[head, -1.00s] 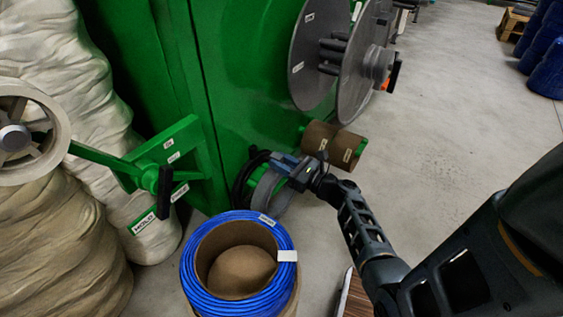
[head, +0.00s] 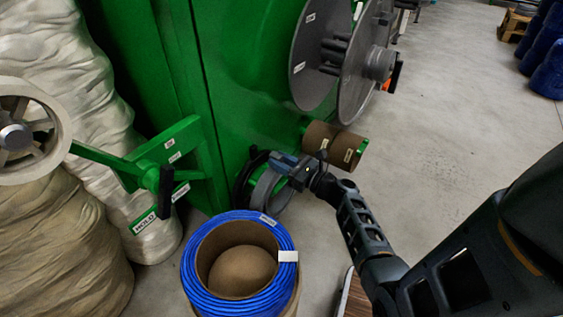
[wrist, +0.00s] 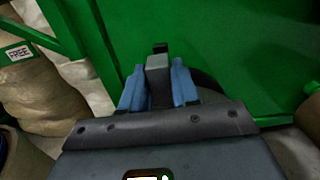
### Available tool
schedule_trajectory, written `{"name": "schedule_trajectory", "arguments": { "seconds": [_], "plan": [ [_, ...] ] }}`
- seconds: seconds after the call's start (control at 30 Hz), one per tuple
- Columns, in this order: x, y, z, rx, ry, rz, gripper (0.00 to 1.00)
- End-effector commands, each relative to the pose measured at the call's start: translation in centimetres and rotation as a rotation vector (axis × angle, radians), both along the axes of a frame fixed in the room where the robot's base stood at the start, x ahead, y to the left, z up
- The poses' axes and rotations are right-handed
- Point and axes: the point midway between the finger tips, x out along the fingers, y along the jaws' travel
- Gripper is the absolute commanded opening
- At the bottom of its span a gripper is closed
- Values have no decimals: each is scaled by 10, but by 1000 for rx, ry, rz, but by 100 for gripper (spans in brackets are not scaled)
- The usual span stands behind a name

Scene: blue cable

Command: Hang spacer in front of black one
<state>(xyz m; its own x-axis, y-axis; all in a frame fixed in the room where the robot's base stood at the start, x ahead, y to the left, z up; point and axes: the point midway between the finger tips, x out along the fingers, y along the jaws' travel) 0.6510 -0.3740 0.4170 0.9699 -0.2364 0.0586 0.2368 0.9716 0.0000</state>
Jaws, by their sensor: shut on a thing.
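A grey ring spacer (head: 266,193) hangs at the foot of the green machine. My gripper (head: 285,164) is shut on its upper rim; the wrist view shows the blue fingers (wrist: 158,88) on both sides of the grey piece (wrist: 157,72). The black ring (head: 241,182) is just behind and left of the grey spacer, against the green machine, and mostly hidden by it. A black tip (wrist: 160,48) shows just beyond the grey piece in the wrist view. I cannot tell whether the grey spacer rests on a support or touches the black ring.
A blue cable coil (head: 202,284) with a cardboard core stands in front. Wrapped sacks stand at left.

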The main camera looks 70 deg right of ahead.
Motion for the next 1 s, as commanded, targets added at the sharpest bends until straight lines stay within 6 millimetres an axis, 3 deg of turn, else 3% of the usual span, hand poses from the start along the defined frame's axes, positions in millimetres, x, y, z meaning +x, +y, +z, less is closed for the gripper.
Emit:
{"name": "schedule_trajectory", "arguments": {
  "seconds": [1.0],
  "plan": [
    [11,-3,1,0,-1,1,0]
  ]
}}
